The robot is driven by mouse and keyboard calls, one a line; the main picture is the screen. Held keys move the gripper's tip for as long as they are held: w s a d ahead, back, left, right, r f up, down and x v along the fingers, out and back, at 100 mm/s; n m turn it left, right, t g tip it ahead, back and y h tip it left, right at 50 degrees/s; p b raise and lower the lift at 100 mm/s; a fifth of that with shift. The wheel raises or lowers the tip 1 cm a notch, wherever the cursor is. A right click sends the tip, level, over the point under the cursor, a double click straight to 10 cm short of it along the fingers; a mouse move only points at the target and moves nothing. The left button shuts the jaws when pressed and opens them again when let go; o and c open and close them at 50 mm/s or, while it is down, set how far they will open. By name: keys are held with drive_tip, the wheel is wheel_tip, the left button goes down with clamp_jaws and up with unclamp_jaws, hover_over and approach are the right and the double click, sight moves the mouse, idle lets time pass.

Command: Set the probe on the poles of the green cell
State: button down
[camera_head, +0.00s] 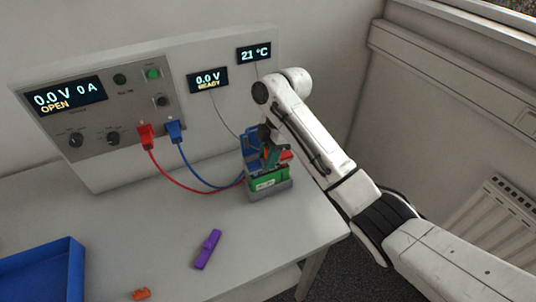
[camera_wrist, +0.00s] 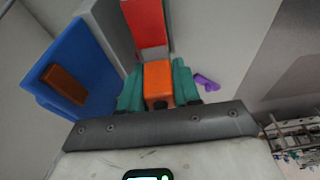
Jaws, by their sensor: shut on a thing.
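In the head view, the green cell (camera_head: 270,181) stands in a grey holder (camera_head: 271,193) near the table's right edge. My gripper (camera_head: 270,156) is just above the cell and hides its top. In the wrist view, the teal fingers of my gripper (camera_wrist: 158,88) are shut on an orange block (camera_wrist: 158,80), which looks like the probe's handle. A red part (camera_wrist: 145,22) lies beyond the block. The probe's tips and the cell's poles are hidden, so I cannot tell whether they touch. The small meter display (camera_head: 208,80) reads 0.0 V READY.
A blue part (camera_head: 250,148) is close left of my gripper. Red (camera_head: 146,137) and blue (camera_head: 174,130) plugs on the panel trail cables toward the holder. A purple piece (camera_head: 207,249), an orange piece (camera_head: 140,294) and a blue tray (camera_head: 72,252) are on the table.

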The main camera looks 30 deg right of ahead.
drive_tip(key=shift+f+b, duration=0.3)
drive_tip(key=shift+f, duration=0.25)
idle(0.5)
idle(0.4)
drive_tip(key=shift+r+p, duration=1.2)
drive_tip(key=shift+r, duration=2.35)
drive_tip(key=shift+f, duration=0.1)
